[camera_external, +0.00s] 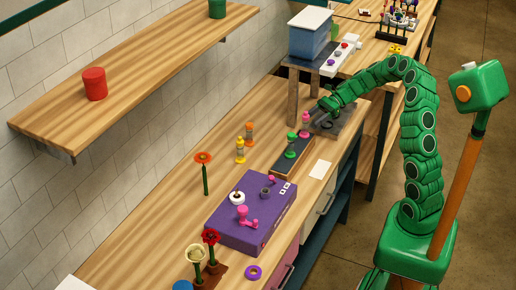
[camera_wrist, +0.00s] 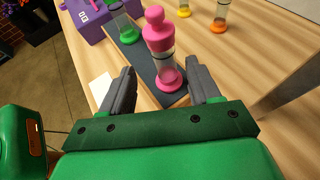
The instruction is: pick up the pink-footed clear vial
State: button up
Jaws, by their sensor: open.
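The pink-footed clear vial (camera_wrist: 167,62) stands upright on a dark tray (camera_wrist: 138,58); it has a pink stopper on top, a clear body and a round pink foot. In the outside view the vial (camera_external: 304,124) is at the tray's far end, by my gripper (camera_external: 319,109). In the wrist view my gripper (camera_wrist: 163,86) is open and empty. Its two grey fingers point toward the vial, one to each side of the foot's line, with the foot near the gap between the tips. I cannot tell whether they touch it.
A green-footed vial (camera_external: 290,147) shares the tray. Yellow (camera_external: 240,151) and orange (camera_external: 250,133) vials stand on the bench to the left. A purple box (camera_external: 250,215) stands nearer the camera. A post-supported shelf with a blue bin (camera_external: 310,38) rises behind my gripper.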

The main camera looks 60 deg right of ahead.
aim_at(303, 126)
jog(key=shift+w+x, duration=0.25)
jog(key=shift+x, duration=3.2)
jog(key=shift+d+r, duration=0.1)
jog(key=shift+r, duration=0.1)
grip_shut()
